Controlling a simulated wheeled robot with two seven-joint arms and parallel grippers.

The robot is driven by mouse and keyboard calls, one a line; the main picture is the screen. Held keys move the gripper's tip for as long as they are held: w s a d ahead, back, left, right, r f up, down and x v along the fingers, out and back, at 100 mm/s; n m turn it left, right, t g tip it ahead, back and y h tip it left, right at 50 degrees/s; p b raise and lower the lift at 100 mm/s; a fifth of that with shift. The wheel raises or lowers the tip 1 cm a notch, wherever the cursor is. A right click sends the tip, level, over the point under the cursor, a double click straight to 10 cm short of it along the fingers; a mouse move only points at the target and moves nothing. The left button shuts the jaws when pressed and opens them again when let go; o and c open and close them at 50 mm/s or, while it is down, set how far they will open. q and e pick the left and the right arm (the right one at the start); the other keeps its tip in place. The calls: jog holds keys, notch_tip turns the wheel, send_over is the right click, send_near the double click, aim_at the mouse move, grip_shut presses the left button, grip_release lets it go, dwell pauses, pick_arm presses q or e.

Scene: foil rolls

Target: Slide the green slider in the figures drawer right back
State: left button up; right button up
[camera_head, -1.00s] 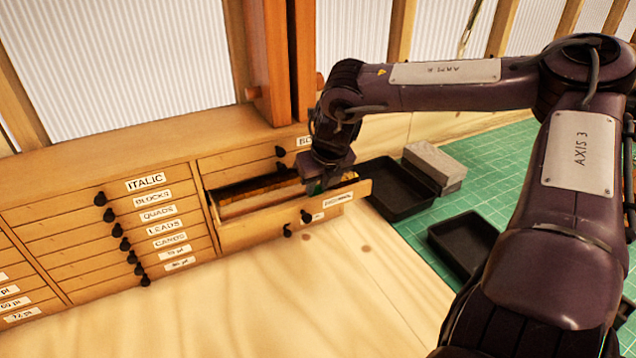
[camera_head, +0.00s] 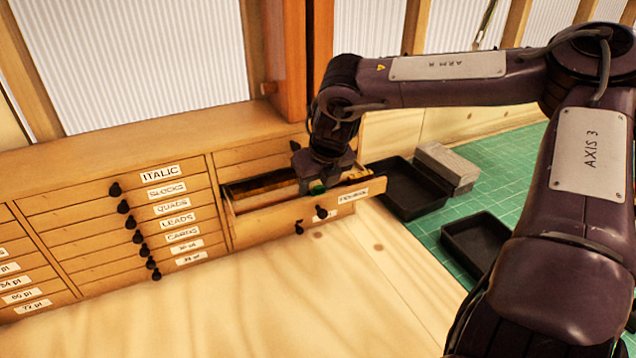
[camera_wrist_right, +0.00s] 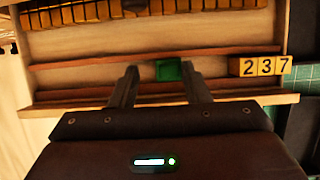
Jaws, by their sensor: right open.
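The figures drawer (camera_head: 290,223) is pulled out of the cabinet, with a label and a black knob on its front. The green slider (camera_wrist_right: 169,70) sits in the drawer between two brown rails in the wrist view; a bit of it shows in the head view (camera_head: 317,187). My right gripper (camera_wrist_right: 162,78) is over the drawer, pointing down. My left gripper is not in view.
Number blocks reading 2 3 7 (camera_wrist_right: 264,67) sit right of the slider in the wrist view. A row of wooden blocks (camera_wrist_right: 140,10) lies along the drawer's far part. Black trays (camera_head: 405,188) and a grey block (camera_head: 446,166) stand on the green mat (camera_head: 505,165).

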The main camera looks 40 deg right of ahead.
jog(key=shift+s+d+r, duration=0.15)
jog(key=shift+s+r, duration=0.1)
jog(key=shift+r, duration=0.2)
jog(key=b+v, duration=0.1)
jog(key=v, duration=0.2)
jog(key=b+v, duration=0.1)
jog(key=v, duration=0.2)
jog(key=shift+a+r, duration=0.1)
jog(key=shift+a, duration=0.15)
jog(key=shift+s+r, duration=0.1)
jog(key=shift+r, duration=0.2)
